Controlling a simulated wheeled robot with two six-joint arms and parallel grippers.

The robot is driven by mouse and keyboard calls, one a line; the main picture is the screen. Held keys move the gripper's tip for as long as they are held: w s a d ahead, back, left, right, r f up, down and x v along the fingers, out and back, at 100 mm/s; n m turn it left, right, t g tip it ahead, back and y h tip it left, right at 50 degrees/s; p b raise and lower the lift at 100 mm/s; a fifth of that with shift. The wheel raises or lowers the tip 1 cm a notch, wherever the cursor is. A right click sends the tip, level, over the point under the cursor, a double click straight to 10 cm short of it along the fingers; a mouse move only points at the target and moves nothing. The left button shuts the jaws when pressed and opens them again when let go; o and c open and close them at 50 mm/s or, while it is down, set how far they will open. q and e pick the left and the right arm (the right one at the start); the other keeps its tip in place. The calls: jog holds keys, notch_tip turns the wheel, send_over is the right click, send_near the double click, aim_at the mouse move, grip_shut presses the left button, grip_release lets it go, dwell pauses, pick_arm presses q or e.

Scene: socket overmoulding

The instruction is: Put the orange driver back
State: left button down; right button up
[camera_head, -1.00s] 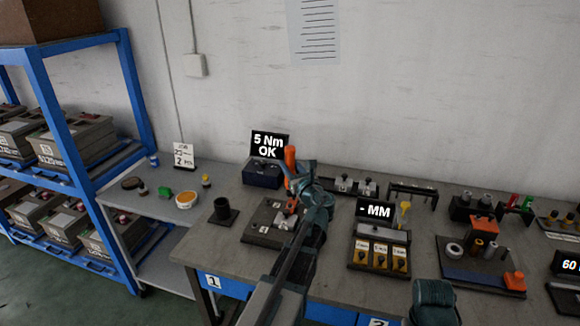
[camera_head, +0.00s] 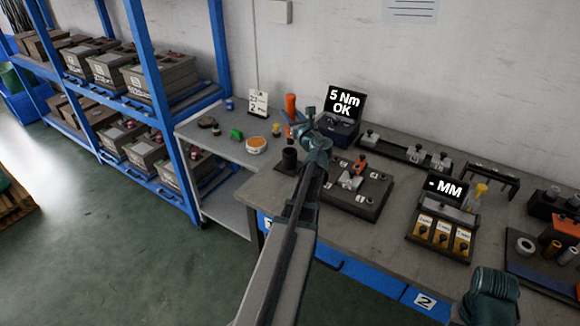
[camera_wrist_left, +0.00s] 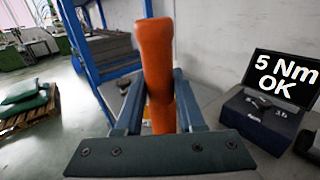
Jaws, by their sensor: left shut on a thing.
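The orange driver (camera_head: 291,104) is upright in my left gripper (camera_head: 298,128), above the left end of the workbench. In the left wrist view the driver (camera_wrist_left: 156,60) stands between both fingers, which are shut on it. A dark round cup (camera_head: 290,161) stands on the bench just below the gripper, partly covered by my arm. My right gripper is not in view; only a teal part of my right arm shows at the lower right.
A fixture plate (camera_head: 372,199) with an orange-topped clamp lies right of my left arm. The display reading 5 Nm OK (camera_head: 343,103) stands behind it on a blue box. A lower side table (camera_head: 221,149) holds small pots. Blue shelving (camera_head: 150,80) stands left.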

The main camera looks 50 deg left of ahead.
aim_at(291, 141)
pick_arm(q)
jog(key=shift+s+a, duration=0.15)
notch_tip(291, 141, down, 10)
jog(key=b, duration=1)
jog(key=shift+f, duration=0.25)
jog(key=c, duration=0.5)
grip_release()
jog(key=shift+r, duration=0.1)
jog(key=shift+r, duration=0.1)
jog(key=v, duration=1.2)
